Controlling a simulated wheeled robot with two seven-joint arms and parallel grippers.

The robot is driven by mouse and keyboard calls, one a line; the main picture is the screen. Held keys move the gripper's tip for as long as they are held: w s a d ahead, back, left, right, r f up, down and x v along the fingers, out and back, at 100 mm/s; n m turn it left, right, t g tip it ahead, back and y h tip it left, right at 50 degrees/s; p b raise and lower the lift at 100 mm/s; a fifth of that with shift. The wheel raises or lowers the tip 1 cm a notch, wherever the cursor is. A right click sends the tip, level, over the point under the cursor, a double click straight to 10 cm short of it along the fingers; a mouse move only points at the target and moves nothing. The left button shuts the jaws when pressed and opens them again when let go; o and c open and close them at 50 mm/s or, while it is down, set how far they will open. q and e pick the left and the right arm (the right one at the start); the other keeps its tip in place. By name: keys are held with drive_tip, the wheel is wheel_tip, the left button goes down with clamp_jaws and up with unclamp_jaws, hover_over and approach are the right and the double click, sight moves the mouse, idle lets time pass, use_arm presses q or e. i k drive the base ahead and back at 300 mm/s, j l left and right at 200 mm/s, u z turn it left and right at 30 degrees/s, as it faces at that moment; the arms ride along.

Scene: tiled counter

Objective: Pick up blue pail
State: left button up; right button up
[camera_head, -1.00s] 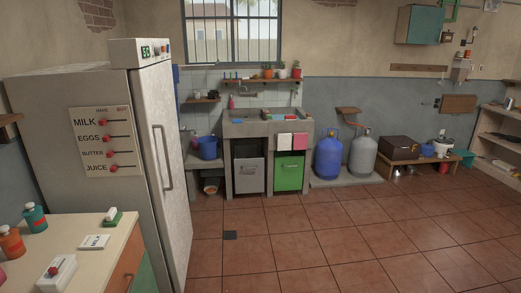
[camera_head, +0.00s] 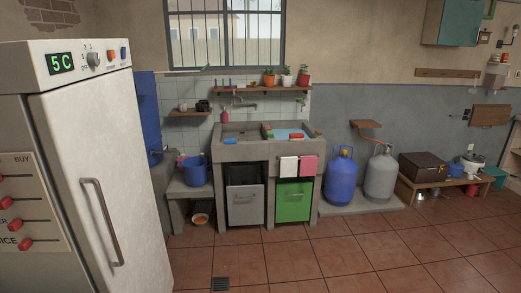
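A blue pail (camera_head: 195,171) stands upright on a low concrete ledge (camera_head: 186,190), just left of the concrete sink unit. Something pinkish shows at its rim, too small to tell what. A smaller blue container (camera_head: 455,170) sits on the low wooden bench at the far right. Neither of my grippers shows in the head view.
A white fridge (camera_head: 100,170) fills the left side close by. The sink unit (camera_head: 262,152) has a grey bin (camera_head: 245,203) and a green bin (camera_head: 293,200) below. Blue and grey gas cylinders (camera_head: 341,179) stand to its right. Tiled floor (camera_head: 300,270) ahead is clear.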

sight(196, 172)
drive_tip(key=i, duration=3.35)
drive_tip(key=i+u, duration=0.25)
drive_tip(key=i+l+u, duration=0.25)
drive_tip(key=i, duration=0.25)
